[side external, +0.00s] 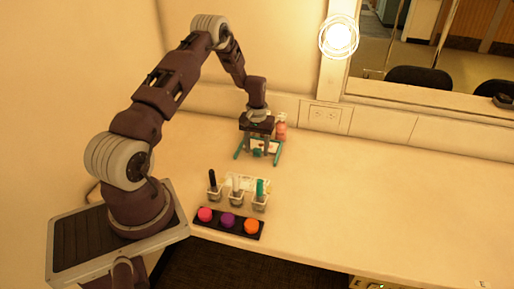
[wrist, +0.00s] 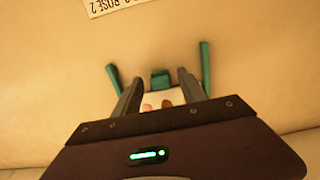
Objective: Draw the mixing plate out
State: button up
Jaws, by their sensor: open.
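In the side external view the plate (side external: 270,146) shows partly beneath my gripper (side external: 258,149). My gripper also shows in the wrist view (wrist: 159,78); it is open, with one finger on each side of the plate. The fingers and palm hide much of the plate. I cannot tell whether the fingers touch it.
Nearer the front edge are several holders with a black, a white and a teal-topped item (side external: 260,192), and a dark tray (side external: 213,224) with pink, purple and orange pots. A printed card (wrist: 112,5) lies nearby. The counter's right side is clear.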

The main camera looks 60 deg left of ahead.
grip_shut()
dwell(1.4)
